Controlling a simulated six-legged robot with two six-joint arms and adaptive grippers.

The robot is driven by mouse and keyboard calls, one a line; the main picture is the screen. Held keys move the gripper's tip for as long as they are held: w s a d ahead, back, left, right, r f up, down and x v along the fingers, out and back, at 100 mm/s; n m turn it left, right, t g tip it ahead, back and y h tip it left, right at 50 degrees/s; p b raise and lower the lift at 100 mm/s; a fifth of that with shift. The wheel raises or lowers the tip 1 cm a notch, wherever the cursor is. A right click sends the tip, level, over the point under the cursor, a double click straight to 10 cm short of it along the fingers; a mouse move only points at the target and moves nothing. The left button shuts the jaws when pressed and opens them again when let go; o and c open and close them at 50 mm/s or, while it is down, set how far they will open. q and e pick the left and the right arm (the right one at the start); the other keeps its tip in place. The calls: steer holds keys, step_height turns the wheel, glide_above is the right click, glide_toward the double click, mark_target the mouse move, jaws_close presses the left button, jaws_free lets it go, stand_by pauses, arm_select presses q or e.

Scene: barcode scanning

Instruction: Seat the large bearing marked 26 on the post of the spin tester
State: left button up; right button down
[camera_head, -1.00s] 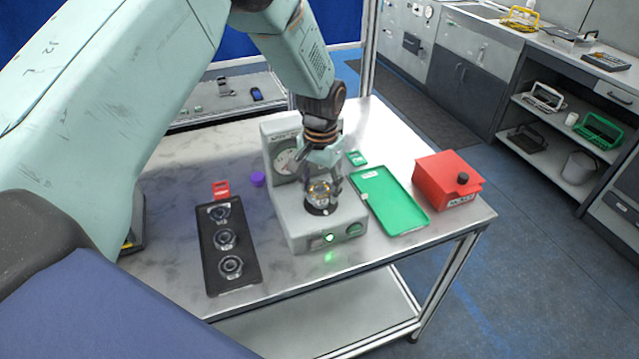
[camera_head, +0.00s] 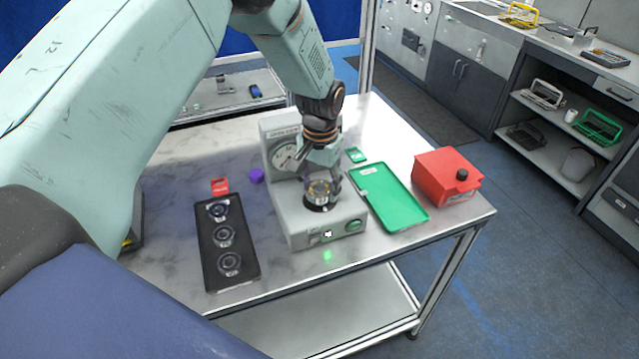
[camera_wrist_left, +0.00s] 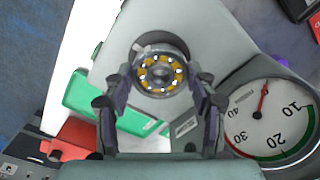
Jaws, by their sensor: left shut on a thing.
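The bearing (camera_wrist_left: 160,75), a metal ring with yellow-orange inside and balls, is between the fingers of my left gripper (camera_wrist_left: 160,92) in the wrist view. No number can be read on it. In the head view the left gripper (camera_head: 321,180) points down over the spin tester (camera_head: 290,225), shut on the bearing (camera_head: 319,190) right above the tester's dark round seat (camera_head: 320,206). The post is hidden under the bearing, so I cannot tell whether the bearing is around it. The tester has a dial (camera_wrist_left: 268,118) and a lit green light. My right gripper is not in view.
A black tray (camera_head: 208,268) with several bearings lies left of the tester. A red tag (camera_head: 220,186), a purple cap (camera_head: 257,176) and a green tag (camera_head: 356,155) lie nearby.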

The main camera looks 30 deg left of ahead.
arm_select(q)
steer(key=shift+f, duration=0.1)
steer(key=shift+w+d+f, duration=0.1)
steer(key=shift+f, duration=0.15)
steer(key=o, duration=1.4)
steer(key=shift+r, duration=0.1)
steer(key=shift+o, duration=0.2)
steer(key=shift+o, duration=0.2)
steer(key=o, duration=0.3)
